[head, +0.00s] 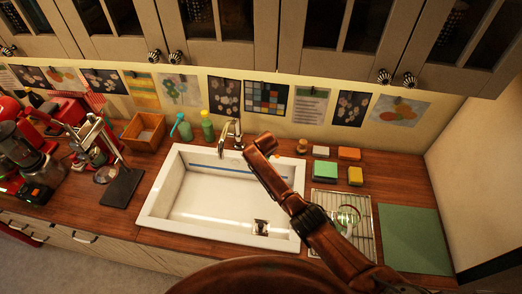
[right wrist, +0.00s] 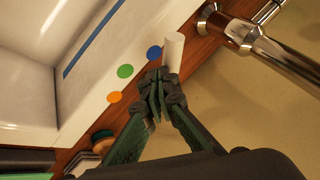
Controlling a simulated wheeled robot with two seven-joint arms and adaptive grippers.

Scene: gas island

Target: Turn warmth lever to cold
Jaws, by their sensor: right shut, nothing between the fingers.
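The sink (head: 159,212) is white, with a chrome faucet (head: 237,128) at its back edge. In the right wrist view, the chrome faucet (right wrist: 285,55) lies at the upper right. A white rod (right wrist: 174,50), seemingly the warmth lever, is just beyond my right fingertips. A blue dot (right wrist: 154,53), a green dot (right wrist: 125,71) and an orange dot (right wrist: 114,97) line the sink rim; the rod is closest to the blue dot. My right gripper (right wrist: 158,82) is shut and empty; its tips appear beside the rod's lower end, contact unclear. My left gripper is out of view.
Right of the sink are sponges (head: 325,171), a wire rack (head: 327,202) with a glass on it, and a green mat (head: 412,240). Green bottles (head: 207,126) and a wooden box (head: 144,134) stand left of the faucet. Cabinets hang above.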

